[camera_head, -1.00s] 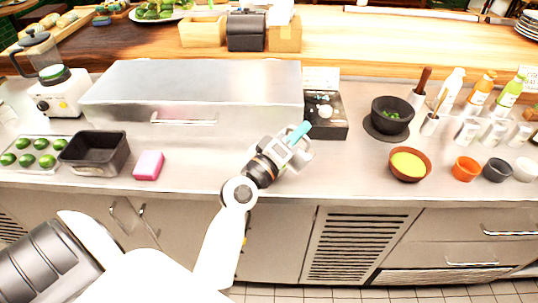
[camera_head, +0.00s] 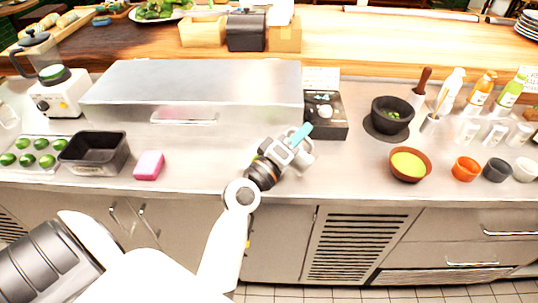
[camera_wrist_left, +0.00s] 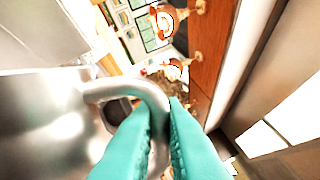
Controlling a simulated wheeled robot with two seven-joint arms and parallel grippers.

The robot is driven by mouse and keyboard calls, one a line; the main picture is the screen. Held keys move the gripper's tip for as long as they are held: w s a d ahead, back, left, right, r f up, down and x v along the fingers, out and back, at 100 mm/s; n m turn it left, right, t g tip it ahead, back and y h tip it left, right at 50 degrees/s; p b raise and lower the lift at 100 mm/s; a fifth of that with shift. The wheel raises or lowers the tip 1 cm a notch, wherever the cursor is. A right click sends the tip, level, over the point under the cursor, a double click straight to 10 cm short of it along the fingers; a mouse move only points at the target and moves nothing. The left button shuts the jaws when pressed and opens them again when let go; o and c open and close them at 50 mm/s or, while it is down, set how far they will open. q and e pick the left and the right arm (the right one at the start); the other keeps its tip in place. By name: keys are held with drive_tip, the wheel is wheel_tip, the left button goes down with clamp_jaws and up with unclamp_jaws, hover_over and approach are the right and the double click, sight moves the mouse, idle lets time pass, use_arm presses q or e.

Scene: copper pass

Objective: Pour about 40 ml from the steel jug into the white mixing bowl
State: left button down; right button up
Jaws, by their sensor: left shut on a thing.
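The steel jug (camera_wrist_left: 40,115) fills the left of the left wrist view, with its curved handle (camera_wrist_left: 135,88) reaching toward the teal fingers. My left gripper (camera_wrist_left: 162,125) is shut on that handle. In the head view the left gripper (camera_head: 300,134) is over the counter, in front of the right end of the long steel box. The jug (camera_head: 303,158) shows there only as a small grey shape, mostly hidden behind the gripper. I cannot tell its tilt or contents. A small white bowl (camera_head: 525,169) stands at the right edge; I cannot tell whether it is the mixing bowl.
The long steel box (camera_head: 200,85) stands behind the arm. A black mortar (camera_head: 392,110) and a brown bowl of yellow-green stuff (camera_head: 409,164) stand to the right, with bottles beyond. A pink sponge (camera_head: 149,166) and a dark pan (camera_head: 95,153) lie left.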

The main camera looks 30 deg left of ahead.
sight(312, 158)
use_arm(q)
drive_tip(key=shift+a, duration=0.1)
idle(0.4)
drive_tip(key=d+m, duration=0.1)
drive_tip(key=m, duration=0.1)
drive_tip(key=d+r+m+h, duration=0.1)
drive_tip(key=m, duration=0.1)
drive_tip(key=shift+s+d+p, duration=0.15)
drive_tip(key=shift+d+p, duration=0.05)
drive_tip(key=shift+p, duration=0.15)
drive_tip(key=shift+m+g, duration=0.3)
drive_tip(key=shift+m, duration=0.1)
drive_tip(key=shift+d+f+m+h, duration=0.35)
drive_tip(key=shift+f+m, duration=0.45)
drive_tip(key=shift+m, duration=0.2)
drive_tip(key=shift+d+f+m, duration=0.15)
drive_tip(key=shift+d+m, duration=0.25)
drive_tip(key=shift+m, duration=0.3)
